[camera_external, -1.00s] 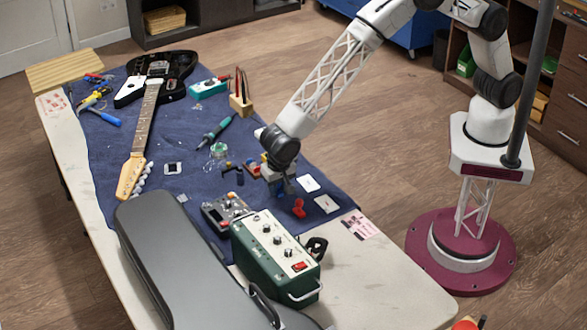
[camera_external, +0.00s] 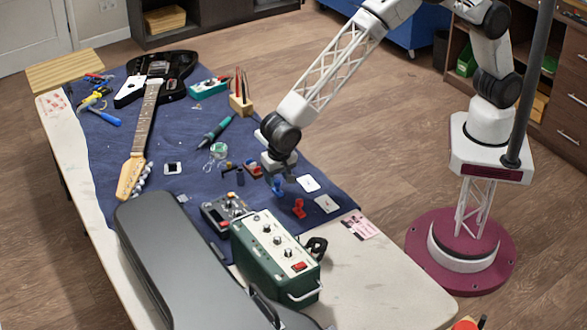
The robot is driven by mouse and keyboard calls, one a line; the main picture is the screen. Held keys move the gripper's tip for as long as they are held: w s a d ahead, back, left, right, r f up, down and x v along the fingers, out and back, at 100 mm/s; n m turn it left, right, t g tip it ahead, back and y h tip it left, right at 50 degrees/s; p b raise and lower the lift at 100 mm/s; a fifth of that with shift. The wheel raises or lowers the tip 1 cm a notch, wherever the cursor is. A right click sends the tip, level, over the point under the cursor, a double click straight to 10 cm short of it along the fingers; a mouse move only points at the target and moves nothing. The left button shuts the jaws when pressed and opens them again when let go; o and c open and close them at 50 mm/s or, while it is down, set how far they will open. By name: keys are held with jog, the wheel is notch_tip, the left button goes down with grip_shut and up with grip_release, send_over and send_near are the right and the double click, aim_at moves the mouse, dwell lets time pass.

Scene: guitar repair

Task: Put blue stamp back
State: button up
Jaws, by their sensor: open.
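A small blue stamp (camera_external: 278,188) stands on the blue cloth near its right edge, left of a white card. My gripper (camera_external: 277,177) is open just above the blue stamp, its fingers small and partly blurred in this view. I cannot tell whether the fingertips touch the stamp. A red stamp (camera_external: 299,209) stands a little nearer the camera, to the right.
White cards (camera_external: 308,183) lie right of the stamps. A grey pedal box (camera_external: 226,209) and a green amplifier box (camera_external: 274,250) stand in front. A small dark-red item (camera_external: 253,170) lies left of my gripper. A guitar (camera_external: 149,100) lies farther back.

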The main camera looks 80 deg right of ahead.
aim_at(280, 193)
notch_tip(280, 193, up, 8)
jog(key=shift+s+a, duration=0.35)
dwell(0.9)
